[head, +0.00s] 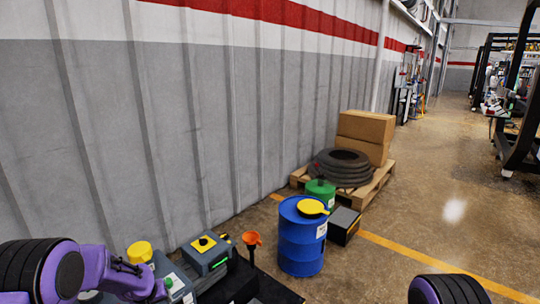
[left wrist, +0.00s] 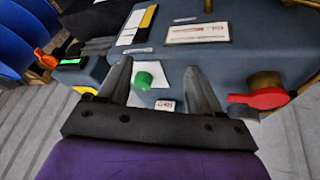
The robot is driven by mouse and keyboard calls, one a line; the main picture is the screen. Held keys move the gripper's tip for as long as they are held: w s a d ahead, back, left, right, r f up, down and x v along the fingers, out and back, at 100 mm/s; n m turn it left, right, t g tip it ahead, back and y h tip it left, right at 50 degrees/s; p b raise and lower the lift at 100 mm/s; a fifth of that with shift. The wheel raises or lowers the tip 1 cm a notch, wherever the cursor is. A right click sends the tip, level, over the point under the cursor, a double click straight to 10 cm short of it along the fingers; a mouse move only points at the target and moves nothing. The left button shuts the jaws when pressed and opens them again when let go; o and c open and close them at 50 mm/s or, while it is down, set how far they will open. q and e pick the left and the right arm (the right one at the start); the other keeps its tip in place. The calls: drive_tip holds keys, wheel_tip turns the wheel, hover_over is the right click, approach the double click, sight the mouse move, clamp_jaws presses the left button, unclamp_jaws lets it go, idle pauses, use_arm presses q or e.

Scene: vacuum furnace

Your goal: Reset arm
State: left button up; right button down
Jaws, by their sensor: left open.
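My left gripper (left wrist: 156,65) is open in the left wrist view, its two grey fingers spread apart with nothing between them that I can see held. Beyond the fingers is a blue-grey machine (left wrist: 235,62) with labels on its surface. A green round knob or button (left wrist: 143,80) shows between the fingers; I cannot tell whether anything touches it. In the head view my purple left arm comes in at the lower left, and its fingers cannot be made out. Part of my right arm shows at the bottom right, but its gripper is out of view.
A red valve handle (left wrist: 258,98) and an orange-red handle (left wrist: 45,58) flank the machine.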

use_arm(q)
drive_tip(key=s+d+f+n+t, duration=0.1)
drive_tip(key=s+d+f, duration=0.1)
drive_tip(key=s+f, duration=0.55)
drive_tip(key=s+d+f+g+y+p, duration=0.1)
drive_tip(key=s+g, duration=0.1)
drive_tip(key=s, duration=1.5)
drive_tip(key=s+d+f+g+y, duration=0.1)
drive_tip(key=s+d, duration=0.1)
drive_tip(key=s, duration=1.6)
wheel_tip(320, 180, up, 14)
drive_tip(key=w+p, duration=0.1)
drive_tip(key=p, duration=1.3)
drive_tip(key=shift+a+n+y, duration=0.25)
drive_tip(key=shift+n+y, duration=0.05)
drive_tip(key=shift+w, duration=0.1)
